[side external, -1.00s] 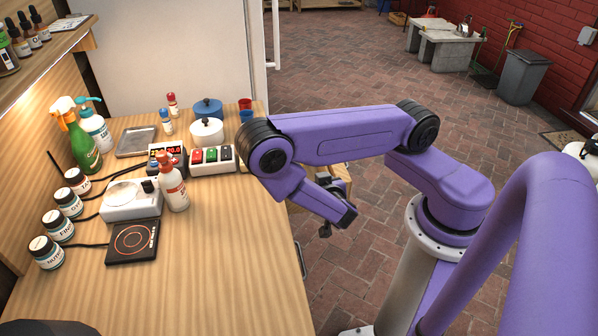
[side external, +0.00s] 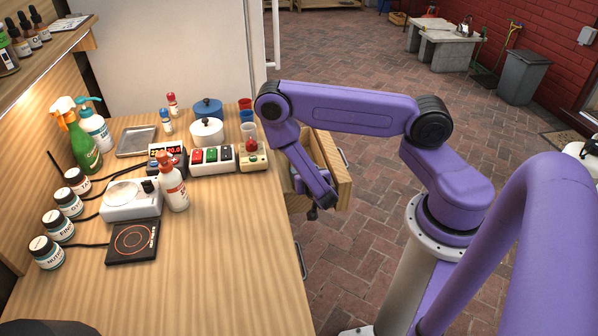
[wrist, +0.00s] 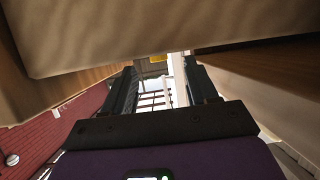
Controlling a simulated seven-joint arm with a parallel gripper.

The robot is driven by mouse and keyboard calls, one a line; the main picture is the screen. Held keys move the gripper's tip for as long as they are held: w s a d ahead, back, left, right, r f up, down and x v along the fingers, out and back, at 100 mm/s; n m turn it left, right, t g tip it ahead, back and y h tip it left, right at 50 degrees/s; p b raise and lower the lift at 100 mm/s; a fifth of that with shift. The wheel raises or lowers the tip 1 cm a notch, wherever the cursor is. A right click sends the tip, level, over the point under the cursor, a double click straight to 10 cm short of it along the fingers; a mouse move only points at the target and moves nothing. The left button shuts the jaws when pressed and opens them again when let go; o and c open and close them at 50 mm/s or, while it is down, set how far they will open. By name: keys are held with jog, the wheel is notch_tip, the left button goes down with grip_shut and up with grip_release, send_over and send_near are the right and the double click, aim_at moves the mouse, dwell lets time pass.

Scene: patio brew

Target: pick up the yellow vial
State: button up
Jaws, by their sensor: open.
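I cannot make out a yellow vial for certain. In the wrist view, a small yellow patch (wrist: 158,58) shows beyond my fingertips, under the edge of a wooden panel; it is too small to tell what it is. My gripper (wrist: 160,88) is open, its two dark fingers apart with nothing seen held between them. In the side view my gripper (side external: 313,213) points down at the bench's right side, by an open wooden drawer (side external: 342,187). My arm hides part of the drawer and its contents.
On the bench (side external: 230,240) stand a red-capped vial (side external: 172,105), a blue-capped vial (side external: 166,124), bottles, a white pot (side external: 206,131), a hot plate (side external: 133,241) and a box with a red button (side external: 253,157). Open brick floor (side external: 360,250) lies to the right.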

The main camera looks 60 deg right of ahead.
jog(key=shift+x, duration=3.25)
jog(key=shift+s+d+r, duration=0.1)
jog(key=shift+d, duration=0.05)
grip_shut()
